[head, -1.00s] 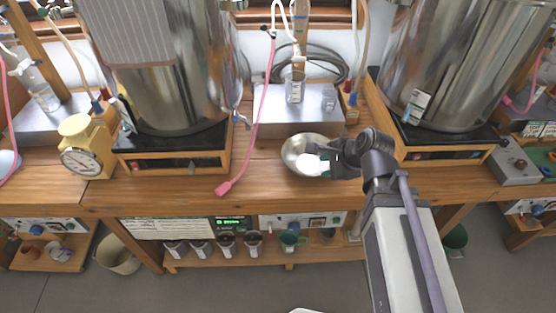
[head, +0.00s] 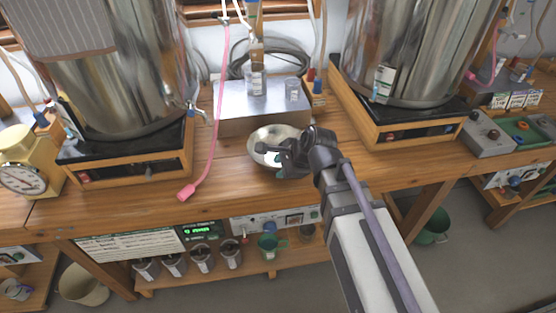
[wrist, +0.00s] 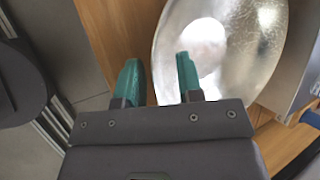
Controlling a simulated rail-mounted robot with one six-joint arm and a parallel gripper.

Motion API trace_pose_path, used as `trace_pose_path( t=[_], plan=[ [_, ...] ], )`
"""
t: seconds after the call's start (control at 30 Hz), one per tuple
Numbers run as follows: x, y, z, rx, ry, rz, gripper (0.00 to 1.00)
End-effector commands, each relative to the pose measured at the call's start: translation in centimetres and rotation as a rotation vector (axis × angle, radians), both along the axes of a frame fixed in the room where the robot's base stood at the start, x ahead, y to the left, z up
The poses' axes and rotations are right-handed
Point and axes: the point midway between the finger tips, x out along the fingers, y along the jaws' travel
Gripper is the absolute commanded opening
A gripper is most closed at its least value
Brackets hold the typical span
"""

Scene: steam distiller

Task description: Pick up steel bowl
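The steel bowl (head: 264,134) is shiny and round and stands upright on the wooden bench between the two large steel vessels. In the wrist view the bowl (wrist: 238,50) fills the upper right. My gripper (head: 277,153) is at the bowl's front right side in the head view and hides part of it. In the wrist view my gripper (wrist: 160,78) has two green-tipped fingers spread apart with nothing clamped between them. The bowl's near rim shows between the fingertips; one finger overlaps the bowl's inside, the other lies outside it. I cannot tell whether either touches the bowl.
A steel box (head: 235,98) stands behind the bowl, with a bottle on it. Large steel vessels (head: 125,85) (head: 415,50) flank it on wooden-framed bases. A pink tube (head: 216,110) hangs to the left. A yellow scale (head: 25,165) stands far left. The bench front (head: 130,205) is clear.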

Motion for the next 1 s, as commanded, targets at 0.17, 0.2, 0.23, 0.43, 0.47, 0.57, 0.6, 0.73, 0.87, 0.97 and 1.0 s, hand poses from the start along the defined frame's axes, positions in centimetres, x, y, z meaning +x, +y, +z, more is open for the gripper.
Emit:
trace_pose_path(
  t=[0.17,0.2,0.23,0.43,0.47,0.57,0.6,0.73,0.87,0.97,1.0],
  plan=[
    [0.05,0.1,-0.04,0.0,0.0,0.0,0.34],
    [0.05,0.09,-0.03,-0.001,0.0,0.0,0.33],
    [0.05,0.09,-0.03,-0.001,0.0,0.0,0.3],
    [0.04,0.07,-0.03,-0.001,0.0,0.0,0.11],
    [0.04,0.07,-0.03,-0.001,0.0,0.0,0.08],
    [0.04,0.07,-0.03,-0.001,0.0,0.0,0.0],
    [0.04,0.07,-0.03,-0.001,0.0,0.0,0.0],
    [0.05,0.06,-0.03,-0.001,0.0,0.0,0.0],
    [0.04,0.07,-0.03,-0.001,0.0,0.0,0.0],
    [0.04,0.07,-0.03,-0.001,0.0,0.0,0.0],
    [0.04,0.07,0.06,-0.001,0.0,0.0,0.0]
  ],
)
